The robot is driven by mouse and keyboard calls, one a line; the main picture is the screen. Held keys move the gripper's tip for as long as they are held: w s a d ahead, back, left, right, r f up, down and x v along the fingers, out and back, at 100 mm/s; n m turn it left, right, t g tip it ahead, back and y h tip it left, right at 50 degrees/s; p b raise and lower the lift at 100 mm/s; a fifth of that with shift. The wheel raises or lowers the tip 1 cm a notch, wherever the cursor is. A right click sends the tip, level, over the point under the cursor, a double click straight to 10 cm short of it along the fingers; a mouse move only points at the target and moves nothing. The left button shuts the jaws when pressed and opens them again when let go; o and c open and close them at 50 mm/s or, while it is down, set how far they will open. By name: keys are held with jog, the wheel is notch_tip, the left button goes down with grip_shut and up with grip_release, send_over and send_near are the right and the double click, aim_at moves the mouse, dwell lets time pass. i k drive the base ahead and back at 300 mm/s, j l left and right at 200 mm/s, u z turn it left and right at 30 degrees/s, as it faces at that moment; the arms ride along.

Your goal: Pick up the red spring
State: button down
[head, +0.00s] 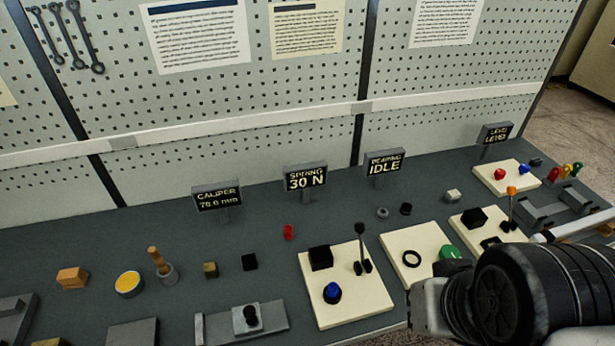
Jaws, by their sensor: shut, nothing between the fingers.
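A small red piece (289,232), which looks like the red spring, stands on the dark workbench (215,245) in the head view. It is in front of the sign reading "SPRING 30 N" (305,178), with bare bench around it. It is too small to make out coils. My arm shows at the lower right, well to the right of the red piece. My gripper's fingers are not in view.
A cream board (318,318) with a black block, blue button and lever stands just in front and right. A black cube (249,262) and brass cube (210,269) are to the left. Several more boards stand rightward. A pegboard (240,115) rises behind.

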aim_at(290, 232)
jog(key=i+u, duration=0.35)
jog(key=u, duration=0.15)
jog(key=i+l+u, duration=0.2)
jog(key=u, duration=0.3)
jog(key=i+l, duration=0.05)
jog(key=i, duration=0.05)
